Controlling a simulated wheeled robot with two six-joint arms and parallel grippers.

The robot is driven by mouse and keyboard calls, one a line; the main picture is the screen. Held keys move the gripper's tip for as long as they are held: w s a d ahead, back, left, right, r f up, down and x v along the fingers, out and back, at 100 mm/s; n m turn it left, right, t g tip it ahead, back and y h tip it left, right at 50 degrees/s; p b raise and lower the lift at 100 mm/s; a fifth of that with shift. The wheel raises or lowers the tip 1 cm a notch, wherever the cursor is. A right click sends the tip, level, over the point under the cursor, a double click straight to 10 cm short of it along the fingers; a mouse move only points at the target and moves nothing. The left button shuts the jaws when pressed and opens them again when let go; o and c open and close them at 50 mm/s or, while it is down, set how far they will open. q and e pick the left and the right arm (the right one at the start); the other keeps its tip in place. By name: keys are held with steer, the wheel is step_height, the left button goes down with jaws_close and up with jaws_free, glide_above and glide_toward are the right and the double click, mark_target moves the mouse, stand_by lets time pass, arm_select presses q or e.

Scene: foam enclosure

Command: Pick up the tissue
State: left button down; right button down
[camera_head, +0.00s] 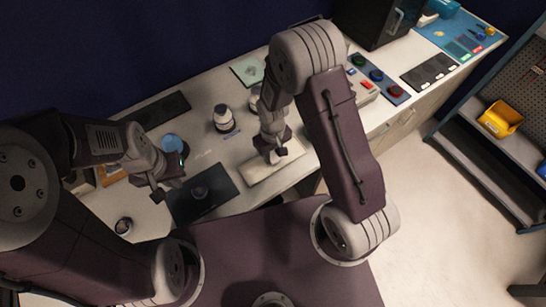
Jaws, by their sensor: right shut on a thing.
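My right gripper (274,156) is low over a cream, flat tray or box (262,172) near the front edge of the bench. It is shut on a small pale thing, which looks like the tissue (283,152); the fingers hide much of it. I cannot tell whether the tissue still touches the surface below. My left gripper (166,188) hangs at the left, above the bench beside a dark mat (215,199). Its jaw gap is too small to make out.
A white bottle with a dark band (224,119) stands mid-bench. A blue round thing (172,143) is behind my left gripper. A dark mat (160,110) lies at the back. Button panels (378,77) and a black machine (375,20) are at the right.

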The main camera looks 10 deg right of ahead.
mark_target(272, 155)
steer(key=shift+r, duration=0.1)
steer(key=shift+r, duration=0.35)
step_height(272, 155, up, 3)
steer(key=shift+w+f+b, duration=0.1)
steer(key=shift+f+b, duration=0.1)
steer(key=shift+b, duration=0.1)
steer(key=shift+s+d+r, duration=0.45)
steer(key=shift+s+r, duration=0.15)
steer(key=shift+r, duration=0.1)
steer(key=s+d+r+b, duration=0.1)
steer(key=s+d+r, duration=0.5)
steer(key=s, duration=0.2)
steer(key=shift+d, duration=0.2)
steer(key=shift+r, duration=0.1)
